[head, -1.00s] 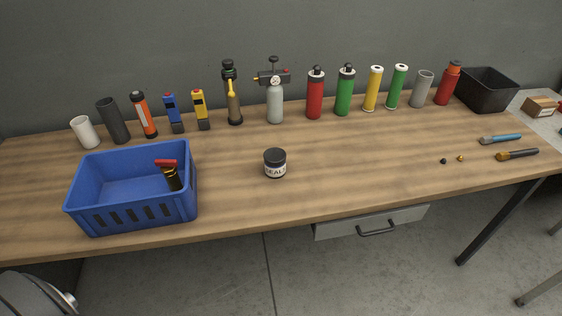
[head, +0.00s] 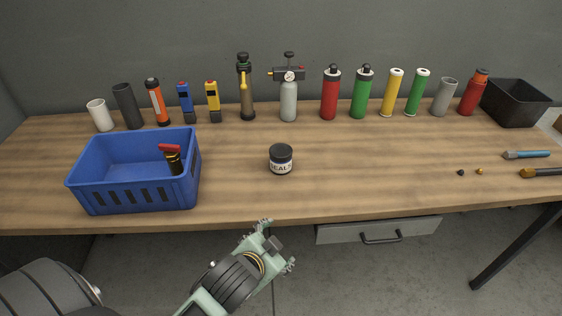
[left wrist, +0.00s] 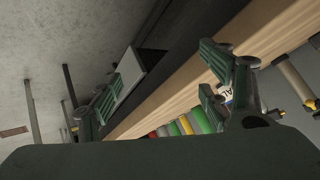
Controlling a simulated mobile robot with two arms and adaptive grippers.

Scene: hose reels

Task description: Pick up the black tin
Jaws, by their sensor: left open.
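The black tin (head: 281,159) stands upright on the wooden table near its middle. It has a black lid and a white label with dark letters. My left gripper (head: 277,245) is in front of the table's front edge, below and nearer than the tin, and is apart from it. In the left wrist view the gripper's two green fingers (left wrist: 160,92) are spread with nothing held between them. A small part of the tin's label (left wrist: 226,95) shows behind the right finger; the rest is hidden. My right gripper is not in view.
Several bottles and cylinders line the table's back, with a black bin (head: 516,103) at right. Brushes lie at right. A drawer (head: 378,231) hangs under the front edge. Table around the tin is clear.

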